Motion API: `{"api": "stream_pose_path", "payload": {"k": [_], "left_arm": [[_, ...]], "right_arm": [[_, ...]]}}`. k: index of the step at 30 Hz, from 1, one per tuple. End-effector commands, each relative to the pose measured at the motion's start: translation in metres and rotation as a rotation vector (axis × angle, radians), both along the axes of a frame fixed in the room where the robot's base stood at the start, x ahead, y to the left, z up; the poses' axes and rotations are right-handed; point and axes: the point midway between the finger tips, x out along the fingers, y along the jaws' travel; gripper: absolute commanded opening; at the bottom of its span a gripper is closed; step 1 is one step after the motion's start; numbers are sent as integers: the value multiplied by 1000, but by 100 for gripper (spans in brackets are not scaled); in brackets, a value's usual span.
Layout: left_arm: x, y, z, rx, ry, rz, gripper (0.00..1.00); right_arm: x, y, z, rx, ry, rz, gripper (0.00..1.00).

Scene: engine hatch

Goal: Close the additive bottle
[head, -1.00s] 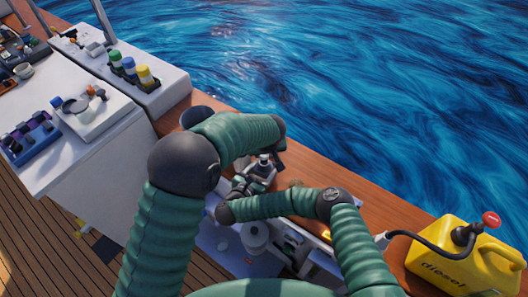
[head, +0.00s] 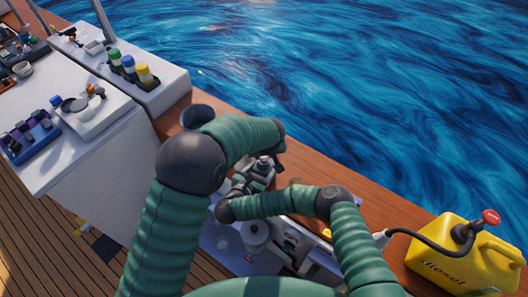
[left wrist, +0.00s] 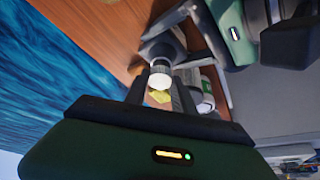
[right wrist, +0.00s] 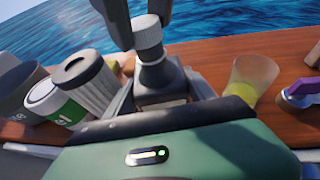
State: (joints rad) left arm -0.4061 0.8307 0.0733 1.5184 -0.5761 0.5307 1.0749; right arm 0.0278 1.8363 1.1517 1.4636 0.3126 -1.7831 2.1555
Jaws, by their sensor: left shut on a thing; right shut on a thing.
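The additive bottle shows in the right wrist view as a dark bottle (right wrist: 160,75) with a grey ribbed cap (right wrist: 148,38) at its top. My right gripper (right wrist: 160,98) is shut on the bottle's body and holds it upright above the wooden ledge. My left gripper (right wrist: 138,22) has its fingers on both sides of the cap. In the left wrist view the cap's pale round top (left wrist: 160,79) sits between my left fingers (left wrist: 163,98), and the bottle lies behind it. In the head view both grippers meet near the ledge, partly hidden by my arms.
A cup with yellow liquid (right wrist: 250,80) and a purple-handled part (right wrist: 300,88) stand right of the bottle. A ribbed cylinder (right wrist: 88,75), a green-and-white can (right wrist: 58,106) and a dark container (right wrist: 20,88) stand left. A yellow diesel can (head: 465,262) stands far right.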

Motion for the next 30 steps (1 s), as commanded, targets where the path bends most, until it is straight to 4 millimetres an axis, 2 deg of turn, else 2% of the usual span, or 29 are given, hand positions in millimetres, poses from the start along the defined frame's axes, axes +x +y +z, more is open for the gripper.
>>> {"api": "stream_pose_path", "payload": {"k": [30], "left_arm": [[0, 1, -12, -2, 4, -38, 0]], "right_arm": [[0, 1, 0, 1, 1, 1, 0]]}}
